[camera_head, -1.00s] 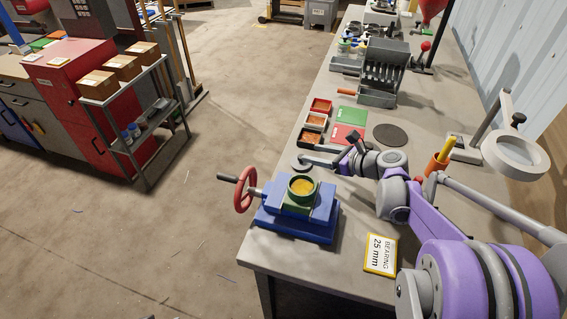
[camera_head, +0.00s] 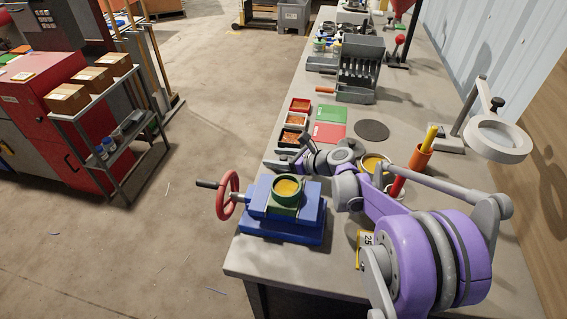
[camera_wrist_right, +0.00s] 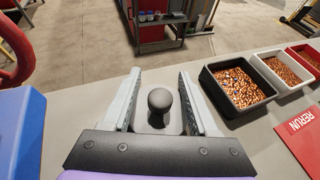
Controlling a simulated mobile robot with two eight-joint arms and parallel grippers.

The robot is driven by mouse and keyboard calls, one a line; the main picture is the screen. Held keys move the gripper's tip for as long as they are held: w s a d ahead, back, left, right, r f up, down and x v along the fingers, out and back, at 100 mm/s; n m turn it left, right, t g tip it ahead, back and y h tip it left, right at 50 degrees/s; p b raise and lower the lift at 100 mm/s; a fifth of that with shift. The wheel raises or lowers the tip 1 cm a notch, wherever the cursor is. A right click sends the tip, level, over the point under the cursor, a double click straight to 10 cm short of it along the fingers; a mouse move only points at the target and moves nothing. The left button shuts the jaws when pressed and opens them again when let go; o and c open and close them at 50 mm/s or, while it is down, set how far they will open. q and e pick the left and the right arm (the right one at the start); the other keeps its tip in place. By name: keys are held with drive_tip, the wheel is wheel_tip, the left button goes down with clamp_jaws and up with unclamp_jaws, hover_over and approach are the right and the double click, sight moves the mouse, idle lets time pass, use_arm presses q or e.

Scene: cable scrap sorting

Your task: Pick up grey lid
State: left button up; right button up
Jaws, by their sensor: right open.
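The grey lid shows in the right wrist view as a dark rounded knob (camera_wrist_right: 159,101) standing up between the fingers; its disc below is largely hidden by the gripper. In the head view it lies on the bench between the blue vise and the small trays, mostly hidden by my right arm. My right gripper (camera_wrist_right: 160,88) is open, with one finger on each side of the knob and a gap on both sides. In the head view my right gripper (camera_head: 299,153) is low over the bench behind the vise. My left gripper is not in view.
The blue vise (camera_head: 284,231) with a red handwheel and a green cup stands close by at the front. A black tray (camera_wrist_right: 265,98) of copper granules sits right of the fingers, with white and red trays beyond. A red card (camera_head: 328,132) and a dark disc (camera_head: 371,130) lie behind.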

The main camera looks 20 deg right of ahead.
clamp_jaws()
idle(0.3)
